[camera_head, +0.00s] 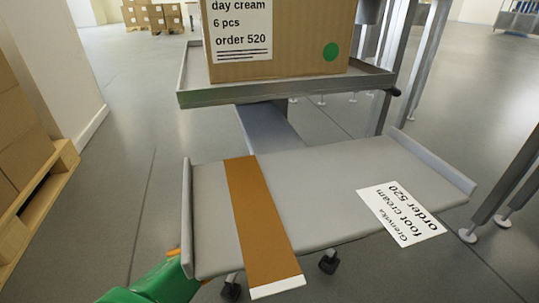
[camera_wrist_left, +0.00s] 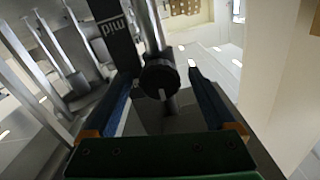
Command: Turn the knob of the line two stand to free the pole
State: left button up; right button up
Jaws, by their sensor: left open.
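In the left wrist view a round black knob (camera_wrist_left: 160,76) with a white mark on its face sits on a grey metal pole (camera_wrist_left: 152,25). A dark plate (camera_wrist_left: 112,30) with the letters "mid" stands just left of the pole. My left gripper (camera_wrist_left: 161,72) is open, with one dark blue finger to each side of the knob. Contact cannot be made out. In the head view my green left arm comes in at the bottom left, and its fingers are hidden behind the grey shelf (camera_head: 330,172). The knob is not visible there. My right gripper is in neither view.
The shelf has raised ends, a brown strip (camera_head: 258,215) and a foot cream label (camera_head: 401,213). Behind it a metal tray (camera_head: 300,91) bears a day cream carton (camera_head: 300,35). A pallet (camera_head: 40,200) with cartons stands at left. Floor between is clear.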

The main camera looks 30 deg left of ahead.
pick_arm(q)
jog(key=c, duration=1.4)
jog(key=shift+o, duration=0.2)
jog(key=shift+f, duration=0.1)
